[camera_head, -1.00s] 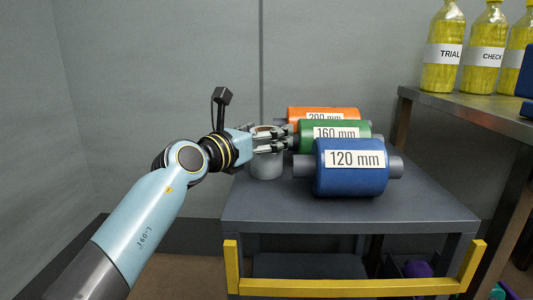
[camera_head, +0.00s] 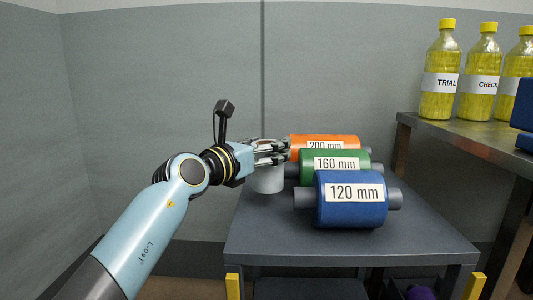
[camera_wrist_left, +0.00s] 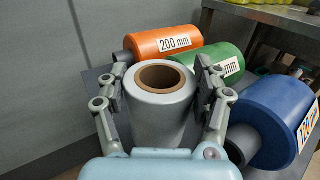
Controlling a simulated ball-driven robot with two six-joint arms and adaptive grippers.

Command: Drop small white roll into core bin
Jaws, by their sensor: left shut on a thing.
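The small white roll (camera_head: 267,180) stands upright at the left end of the grey cart top (camera_head: 340,245), beside the coloured rolls. In the left wrist view, the white roll (camera_wrist_left: 160,105) shows its brown core from above. My left gripper (camera_head: 272,150) is shut on it, with one finger on each side; the same gripper (camera_wrist_left: 164,88) shows in the wrist view. Whether the roll's base touches the cart top is hard to tell. My right gripper is not in view. I see no bin that I can name as the core bin.
Orange 200 mm (camera_head: 322,147), green 160 mm (camera_head: 335,166) and blue 120 mm (camera_head: 352,200) rolls lie right beside the gripper. Yellow bottles (camera_head: 480,80) stand on a metal bench (camera_head: 470,140) at the right. Yellow guards (camera_head: 233,286) edge the cart's front. The left side is open floor and wall.

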